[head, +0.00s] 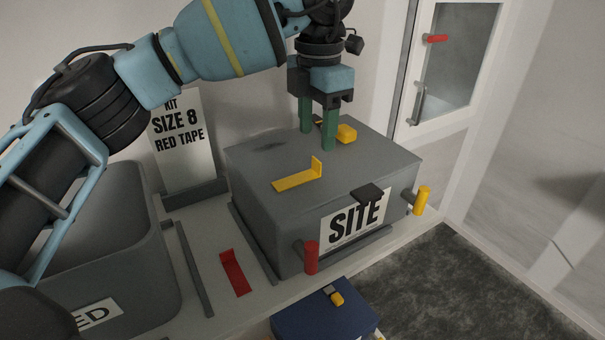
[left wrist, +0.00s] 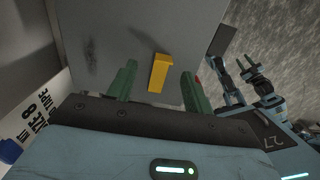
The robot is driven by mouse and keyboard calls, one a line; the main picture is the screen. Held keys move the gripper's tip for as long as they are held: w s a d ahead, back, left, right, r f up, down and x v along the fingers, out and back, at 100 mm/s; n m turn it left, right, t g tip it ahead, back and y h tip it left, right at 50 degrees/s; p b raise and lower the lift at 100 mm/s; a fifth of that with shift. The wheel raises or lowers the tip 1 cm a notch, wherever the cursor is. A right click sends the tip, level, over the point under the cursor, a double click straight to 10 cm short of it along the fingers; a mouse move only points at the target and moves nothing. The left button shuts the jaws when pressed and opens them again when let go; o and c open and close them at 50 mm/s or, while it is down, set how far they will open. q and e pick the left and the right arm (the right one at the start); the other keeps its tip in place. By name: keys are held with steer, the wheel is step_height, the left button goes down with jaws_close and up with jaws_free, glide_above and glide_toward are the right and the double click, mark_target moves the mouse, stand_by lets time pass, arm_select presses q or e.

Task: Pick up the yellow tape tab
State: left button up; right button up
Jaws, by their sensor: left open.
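A yellow tape tab (head: 297,180), a flat strip with one end bent upright, lies on top of the grey SITE box (head: 260,205). It also shows in the left wrist view (left wrist: 160,74), in line with the space between my fingers. My left gripper (head: 316,140) points down, open and empty, over the back part of the box top, behind the tab in the head view. Its green fingers also show in the left wrist view (left wrist: 158,75). I cannot tell their exact height above the box. Part of my right arm seems to show at the right of the left wrist view.
A yellow block (head: 346,133) sits by my fingers at the box's back. A red strip (head: 234,272) lies on the bench. A grey bin (head: 150,250), a sign (head: 182,140) and a blue box (head: 325,315) stand around.

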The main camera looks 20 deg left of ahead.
mark_target(296, 174)
arm_select(q)
steer(key=shift+s+d+f+p, duration=0.15)
steer(key=shift+f, duration=1.1)
steer(key=shift+s+d+f+p, duration=0.1)
steer(key=shift+s+f+p, duration=0.05)
steer(key=shift+f, duration=1.1)
steer(key=shift+c, duration=0.4)
steer(key=c, duration=1)
